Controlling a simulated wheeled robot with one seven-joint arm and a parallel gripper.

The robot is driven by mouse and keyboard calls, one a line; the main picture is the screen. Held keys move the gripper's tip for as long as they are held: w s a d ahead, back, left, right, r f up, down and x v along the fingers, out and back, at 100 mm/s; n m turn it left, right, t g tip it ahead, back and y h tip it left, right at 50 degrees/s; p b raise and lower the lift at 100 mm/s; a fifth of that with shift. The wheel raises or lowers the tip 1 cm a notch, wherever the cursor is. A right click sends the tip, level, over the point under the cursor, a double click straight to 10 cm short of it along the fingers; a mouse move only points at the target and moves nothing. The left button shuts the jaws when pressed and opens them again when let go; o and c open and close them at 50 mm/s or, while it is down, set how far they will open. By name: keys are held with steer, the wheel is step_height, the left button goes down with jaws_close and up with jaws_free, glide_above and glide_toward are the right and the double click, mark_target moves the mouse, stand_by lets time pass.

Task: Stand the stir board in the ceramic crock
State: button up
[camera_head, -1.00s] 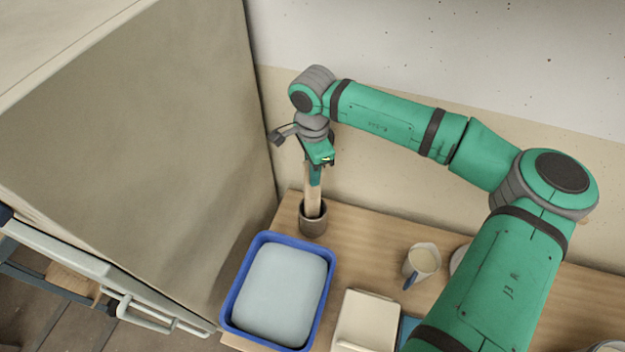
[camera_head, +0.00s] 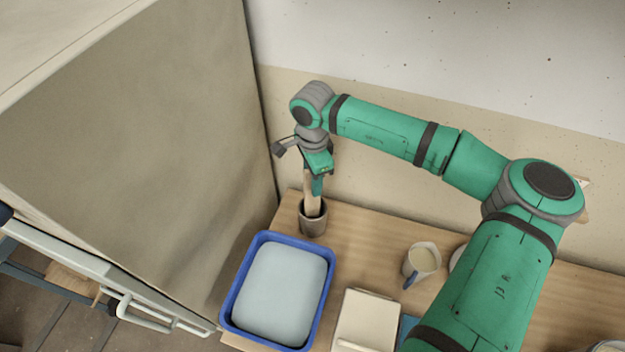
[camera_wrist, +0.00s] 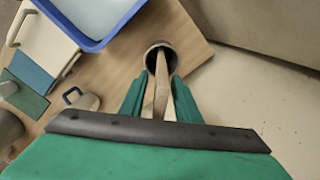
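The stir board (camera_head: 309,190) is a pale wooden strip, nearly upright, with its lower end inside the mouth of the dark ceramic crock (camera_head: 313,225). The crock stands upright near the far left corner of the table; it shows in the wrist view (camera_wrist: 149,55) straight past my fingertips. My gripper (camera_head: 316,188) is above the crock, with its green fingers on either side of the board, shut on it. In the wrist view, the board (camera_wrist: 158,92) runs between the fingers down into the crock. Its bottom end is hidden inside.
A blue tub (camera_head: 232,306) with pale contents stands in front of the crock. A mug (camera_head: 422,260) and a cream lidded box (camera_head: 366,322) are to the right. A large beige panel (camera_head: 140,150) rises close on the left, and a wall is behind.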

step_height(320, 180, up, 11)
steer(key=shift+r, duration=0.65)
stand_by(0.4)
